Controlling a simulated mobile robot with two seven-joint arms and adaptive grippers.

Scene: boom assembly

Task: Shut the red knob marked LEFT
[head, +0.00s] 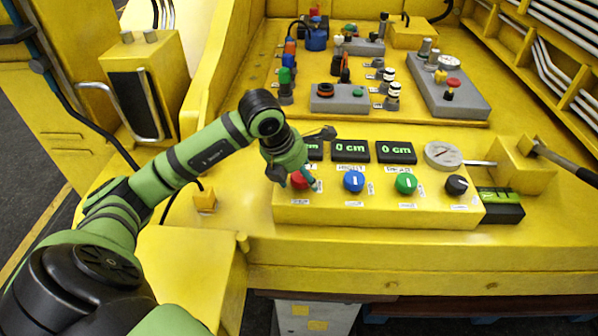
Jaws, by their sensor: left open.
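The red knob (299,181) sits at the left end of a row of knobs on the front of the yellow control box (330,212). The gripper partly covers it, so its pointer position is hidden. The small label near it is too small to read. My left gripper (296,181) is open at the red knob, with its fingers beside it. I cannot tell whether they touch it. My right gripper is not in view.
A blue knob (353,181), a green knob (405,184) and a black knob (456,185) follow to the right. Displays reading 0 cm (396,152) stand above. A gauge (443,155) and a lever (565,163) are at the right. Grey switch boxes (447,95) stand behind.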

